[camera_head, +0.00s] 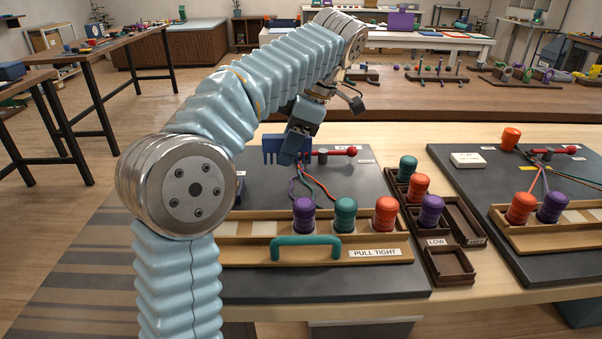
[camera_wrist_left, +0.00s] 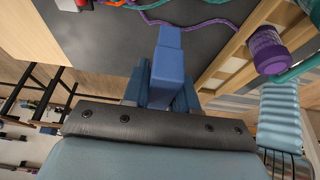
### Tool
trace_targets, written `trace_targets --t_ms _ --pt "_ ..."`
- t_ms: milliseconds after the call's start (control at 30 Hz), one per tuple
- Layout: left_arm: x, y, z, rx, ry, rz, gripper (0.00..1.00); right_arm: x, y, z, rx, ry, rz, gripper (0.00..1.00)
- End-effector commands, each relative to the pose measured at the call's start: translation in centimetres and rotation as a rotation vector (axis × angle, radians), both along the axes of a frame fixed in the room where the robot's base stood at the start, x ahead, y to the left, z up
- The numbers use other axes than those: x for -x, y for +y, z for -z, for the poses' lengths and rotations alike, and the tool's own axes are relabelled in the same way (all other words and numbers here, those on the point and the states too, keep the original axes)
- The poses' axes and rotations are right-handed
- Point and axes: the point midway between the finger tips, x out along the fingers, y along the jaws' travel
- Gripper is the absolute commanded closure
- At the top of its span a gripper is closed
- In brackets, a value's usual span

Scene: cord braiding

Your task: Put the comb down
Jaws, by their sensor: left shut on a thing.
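My left gripper (camera_head: 296,146) comes from above and is shut on the comb. In the left wrist view the comb's blue handle (camera_wrist_left: 167,62) stands out from between the fingers, over the dark grey board (camera_wrist_left: 110,35). The gripper partly hides the comb, and I cannot tell whether the comb touches the board. My right gripper is not in view.
Purple (camera_head: 304,213), teal (camera_head: 345,214) and orange (camera_head: 385,212) bobbins stand on the wooden rail (camera_head: 240,250) with a teal handle (camera_head: 306,241). A red-knobbed lever (camera_head: 350,152) is beside the comb. A dark bobbin rack (camera_head: 465,222) stands right. Bare board lies left of the cords.

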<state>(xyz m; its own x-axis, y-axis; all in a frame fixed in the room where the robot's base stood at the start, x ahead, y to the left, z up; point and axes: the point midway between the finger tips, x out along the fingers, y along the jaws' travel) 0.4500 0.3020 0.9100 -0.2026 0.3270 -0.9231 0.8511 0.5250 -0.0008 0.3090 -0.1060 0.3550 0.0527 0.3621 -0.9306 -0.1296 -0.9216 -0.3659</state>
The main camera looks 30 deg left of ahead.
Motion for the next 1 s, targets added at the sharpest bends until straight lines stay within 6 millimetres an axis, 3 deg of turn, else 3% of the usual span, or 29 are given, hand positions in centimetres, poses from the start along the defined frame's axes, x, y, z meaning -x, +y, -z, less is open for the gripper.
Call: trace_targets --t_ms 200,333,500,900,933,1000 --pt "-0.4 -0.8 1.1 0.001 -0.001 0.002 1.0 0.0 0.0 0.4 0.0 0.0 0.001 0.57" --pt "-1.0 -2.1 3.1 0.001 0.002 0.005 1.0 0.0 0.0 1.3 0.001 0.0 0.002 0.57" --pt "-0.9 -2.0 5.4 0.001 0.0 0.001 1.0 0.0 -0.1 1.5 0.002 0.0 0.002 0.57" --pt "-1.0 -2.0 6.0 0.002 -0.001 0.002 1.0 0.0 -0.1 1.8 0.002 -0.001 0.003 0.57" --pt "-1.0 -2.0 5.9 0.002 -0.001 0.002 0.7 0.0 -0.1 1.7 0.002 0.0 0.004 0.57" --pt "-1.0 -2.0 5.9 0.002 -0.001 0.002 0.59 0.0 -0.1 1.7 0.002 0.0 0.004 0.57"
